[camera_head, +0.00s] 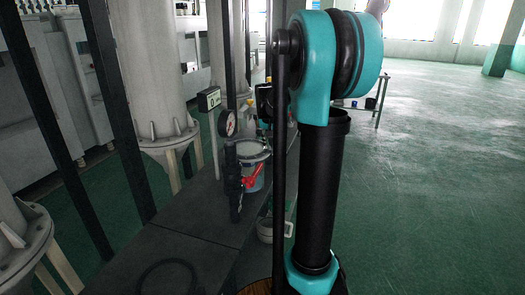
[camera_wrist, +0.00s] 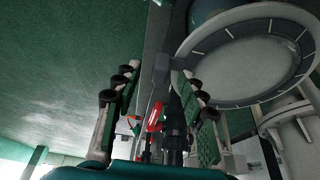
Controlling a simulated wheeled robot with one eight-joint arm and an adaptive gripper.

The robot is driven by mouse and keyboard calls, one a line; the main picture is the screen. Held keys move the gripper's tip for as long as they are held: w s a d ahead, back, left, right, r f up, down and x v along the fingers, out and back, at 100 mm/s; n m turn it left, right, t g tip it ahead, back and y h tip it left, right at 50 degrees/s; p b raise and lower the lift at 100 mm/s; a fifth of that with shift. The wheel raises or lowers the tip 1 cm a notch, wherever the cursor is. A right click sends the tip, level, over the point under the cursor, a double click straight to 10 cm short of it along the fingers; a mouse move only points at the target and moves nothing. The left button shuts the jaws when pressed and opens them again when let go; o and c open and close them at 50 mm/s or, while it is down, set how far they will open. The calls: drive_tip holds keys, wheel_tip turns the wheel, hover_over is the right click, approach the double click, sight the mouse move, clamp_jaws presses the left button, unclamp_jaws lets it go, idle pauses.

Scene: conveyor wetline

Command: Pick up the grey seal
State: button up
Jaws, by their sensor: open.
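My gripper (camera_wrist: 158,76) is open in the wrist view, its two padded fingers standing apart at left and right. No object is held between them. Beyond the gap are a red valve handle (camera_wrist: 155,118) and dark pipe fittings. I cannot pick out the grey seal for certain in either view. In the head view, my arm covers the middle right, and the gripper cannot be made out clearly.
A curved black hose (camera_head: 168,264) lies in front. Large flanged columns (camera_head: 148,60) stand left. Green floor (camera_head: 440,190) is open at right.

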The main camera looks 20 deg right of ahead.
drive_tip(key=shift+w+d+f, duration=0.15)
drive_tip(key=shift+w+f, duration=0.05)
drive_tip(key=shift+f, duration=0.45)
drive_tip(key=shift+c, duration=0.6)
clamp_jaws()
drive_tip(key=shift+r, duration=0.1)
